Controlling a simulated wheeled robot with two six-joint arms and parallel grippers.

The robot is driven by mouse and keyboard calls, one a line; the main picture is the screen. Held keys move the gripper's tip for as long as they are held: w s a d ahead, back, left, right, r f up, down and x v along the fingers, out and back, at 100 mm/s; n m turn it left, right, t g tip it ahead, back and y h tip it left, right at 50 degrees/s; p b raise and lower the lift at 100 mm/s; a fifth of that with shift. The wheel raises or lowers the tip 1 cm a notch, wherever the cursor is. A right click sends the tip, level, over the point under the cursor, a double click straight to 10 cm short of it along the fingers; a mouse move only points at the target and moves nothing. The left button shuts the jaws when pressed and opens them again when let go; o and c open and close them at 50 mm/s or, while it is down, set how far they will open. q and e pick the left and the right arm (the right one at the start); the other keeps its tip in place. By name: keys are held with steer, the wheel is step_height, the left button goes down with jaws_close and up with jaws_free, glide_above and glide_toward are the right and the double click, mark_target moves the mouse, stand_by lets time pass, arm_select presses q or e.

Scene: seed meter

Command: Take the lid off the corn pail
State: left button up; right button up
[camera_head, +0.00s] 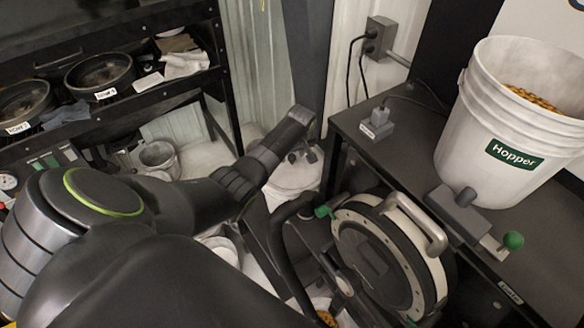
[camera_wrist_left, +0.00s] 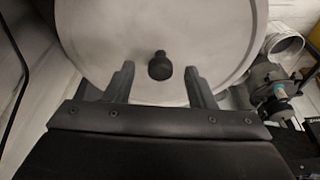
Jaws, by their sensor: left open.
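A pail with a pale round lid (camera_head: 287,180) stands on the floor in the head view, partly hidden by my left arm. In the left wrist view the lid (camera_wrist_left: 215,30) fills the upper middle, with a small black knob (camera_wrist_left: 159,66) on it. My left gripper (camera_wrist_left: 160,80) is open, its two fingers on either side of the knob with gaps to both. In the head view the left gripper (camera_head: 303,152) is over the lid. The lid lies flat on the pail as far as I can see. My right gripper is not in view.
A white hopper bucket (camera_head: 487,112) with corn stands on the dark table (camera_head: 400,150) at right. The round seed meter (camera_head: 385,255) is below it. Shelves with dark bowls (camera_head: 99,74) are at left, with a small grey bucket (camera_head: 158,158) below.

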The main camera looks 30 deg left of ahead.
arm_select(q)
steer(key=shift+f, duration=0.3)
jaws_close()
steer(key=shift+r, duration=0.1)
